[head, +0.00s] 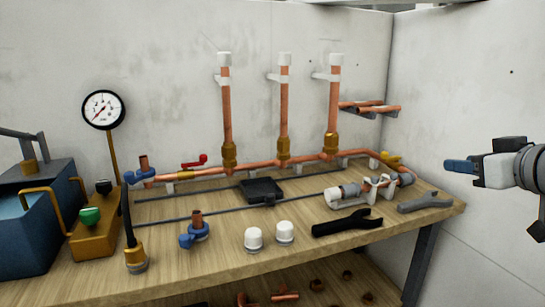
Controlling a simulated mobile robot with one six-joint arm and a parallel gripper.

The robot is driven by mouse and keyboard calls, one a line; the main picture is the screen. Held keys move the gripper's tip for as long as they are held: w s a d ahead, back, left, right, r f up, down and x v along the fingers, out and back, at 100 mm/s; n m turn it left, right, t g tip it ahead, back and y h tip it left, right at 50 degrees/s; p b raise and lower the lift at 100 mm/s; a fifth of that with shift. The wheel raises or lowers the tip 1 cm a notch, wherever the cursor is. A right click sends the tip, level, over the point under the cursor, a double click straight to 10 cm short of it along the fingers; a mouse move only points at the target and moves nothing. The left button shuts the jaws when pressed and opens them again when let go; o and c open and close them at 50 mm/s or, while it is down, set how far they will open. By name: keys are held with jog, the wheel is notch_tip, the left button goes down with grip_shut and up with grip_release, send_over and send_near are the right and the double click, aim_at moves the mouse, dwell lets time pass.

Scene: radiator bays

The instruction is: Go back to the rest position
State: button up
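My gripper (460,166) is at the right edge of the head view, in the air in front of the right wall. It points left, with a blue fingertip and a pale body. It is above and to the right of the workbench (290,243), apart from everything on it. I see the fingers from the side, so the gap between them is hidden. No object shows in the gripper.
Copper pipework (255,166) with three risers runs along the back. A pressure gauge (103,110), blue box (35,225), white caps (270,237), black wrench (347,223) and grey wrench (425,202) are on the bench. Pipes rest on a wall bracket (370,107).

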jog(key=s+a+f+m+g+y+p, duration=0.25)
jog(key=a+g+p, duration=0.45)
jog(key=a+p, duration=0.75)
jog(key=s+a+r+g+h+p, duration=0.2)
jog(key=s+a+g+h+p, duration=0.2)
jog(key=s+p, duration=0.6)
jog(key=a+p, duration=0.1)
jog(key=p, duration=0.3)
jog(key=shift+s+g+h, duration=0.2)
jog(key=shift+g+h, duration=0.1)
jog(key=shift+h, duration=0.05)
